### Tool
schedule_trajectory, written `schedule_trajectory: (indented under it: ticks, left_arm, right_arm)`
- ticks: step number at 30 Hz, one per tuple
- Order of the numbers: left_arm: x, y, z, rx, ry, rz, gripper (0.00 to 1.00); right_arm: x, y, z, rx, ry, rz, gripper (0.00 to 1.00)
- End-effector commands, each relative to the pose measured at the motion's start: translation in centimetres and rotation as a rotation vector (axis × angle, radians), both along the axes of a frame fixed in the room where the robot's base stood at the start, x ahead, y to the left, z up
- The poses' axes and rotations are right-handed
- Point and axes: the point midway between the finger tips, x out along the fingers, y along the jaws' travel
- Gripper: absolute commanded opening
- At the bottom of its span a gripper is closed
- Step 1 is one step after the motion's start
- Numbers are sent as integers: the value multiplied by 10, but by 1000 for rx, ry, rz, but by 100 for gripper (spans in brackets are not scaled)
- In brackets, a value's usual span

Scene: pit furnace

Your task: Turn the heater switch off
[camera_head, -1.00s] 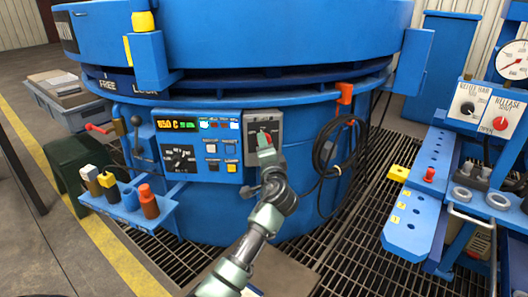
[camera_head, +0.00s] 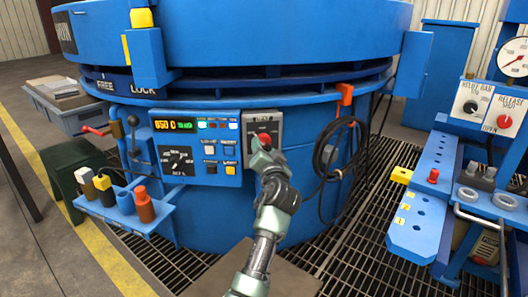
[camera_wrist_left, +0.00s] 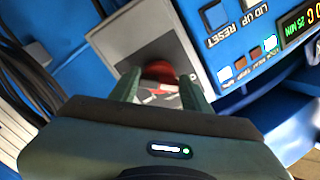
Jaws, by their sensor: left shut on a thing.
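The heater switch is a red knob (camera_head: 264,139) on a grey plate (camera_head: 277,118) at the right end of the furnace's control panel. My left gripper (camera_head: 262,149) is at the plate with its fingers on the knob. In the left wrist view, the red knob (camera_wrist_left: 160,71) sits between the two green fingertips of my left gripper (camera_wrist_left: 160,84), which is shut on it. The grey plate (camera_wrist_left: 140,50) shows behind the fingers. The fingers partly hide the knob, so its exact setting cannot be told. My right gripper is not in view.
Left of the switch, the panel (camera_head: 190,182) has a display, a black dial and several buttons. A black cable coil (camera_head: 335,150) hangs close on the right. A blue tool holder (camera_head: 125,212) juts out at left. A blue bench (camera_head: 428,205) stands at right.

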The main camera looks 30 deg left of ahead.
Motion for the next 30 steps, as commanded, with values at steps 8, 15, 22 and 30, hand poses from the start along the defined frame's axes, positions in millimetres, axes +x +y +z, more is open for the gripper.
schedule_trajectory:
  ticks: [8, 15, 22, 30]
  left_arm:
    - [0, -1, -4, -18, -6, 0, 7]
    - [0, -1, -4, -18, -5, -1, 53]
    - [0, -1, -2, -14, -7, 0, 69]
    - [-7, -8, 0, -14, -7, -2, 69]
  right_arm:
    - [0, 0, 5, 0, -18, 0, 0]
    - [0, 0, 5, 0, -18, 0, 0]
    - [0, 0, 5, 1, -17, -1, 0]
    - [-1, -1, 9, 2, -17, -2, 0]
